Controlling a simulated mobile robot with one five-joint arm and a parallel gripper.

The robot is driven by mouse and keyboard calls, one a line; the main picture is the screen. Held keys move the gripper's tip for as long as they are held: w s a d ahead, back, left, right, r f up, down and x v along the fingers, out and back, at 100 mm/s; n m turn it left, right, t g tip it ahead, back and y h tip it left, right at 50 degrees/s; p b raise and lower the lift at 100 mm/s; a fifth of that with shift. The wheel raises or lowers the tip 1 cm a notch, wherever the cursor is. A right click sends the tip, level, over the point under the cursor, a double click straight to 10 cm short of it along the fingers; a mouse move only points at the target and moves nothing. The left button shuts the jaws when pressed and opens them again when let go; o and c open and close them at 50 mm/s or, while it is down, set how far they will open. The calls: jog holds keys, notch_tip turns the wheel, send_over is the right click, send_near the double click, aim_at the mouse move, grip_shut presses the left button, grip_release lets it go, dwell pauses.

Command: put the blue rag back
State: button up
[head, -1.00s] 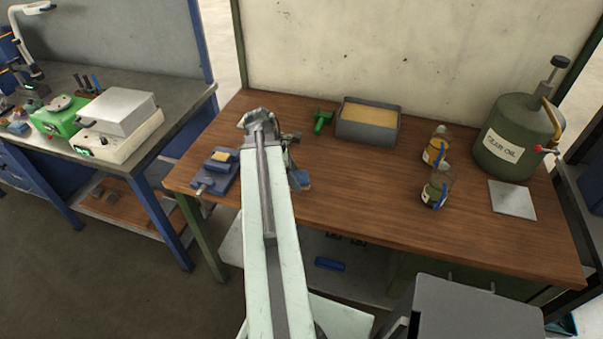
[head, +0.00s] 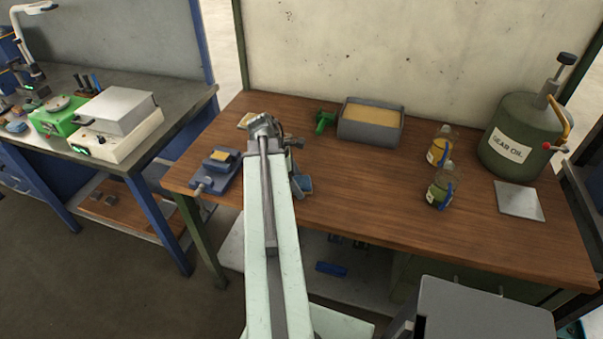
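My pale green arm reaches over the wooden workbench (head: 400,215). Its far end hides most of my gripper, and I cannot make out the fingers or whether they are open. A small blue piece (head: 304,184) shows just right of the arm, over the bench top. It may be the blue rag, but it is partly hidden, and I cannot tell whether it is held or lying on the bench. A blue block-like thing (head: 331,268) lies on the shelf below.
A blue-grey vise (head: 216,172) stands left of the arm. A green tool (head: 325,121), a grey box with tan filling (head: 370,138), two bottles (head: 440,190), a metal plate (head: 520,201) and a gear oil can (head: 525,140) stand on the bench. Its front middle is clear.

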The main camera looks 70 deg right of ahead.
jog(key=p+v, duration=1.1)
jog(key=v, duration=0.1)
jog(key=shift+r, duration=0.25)
jog(key=shift+s, duration=0.1)
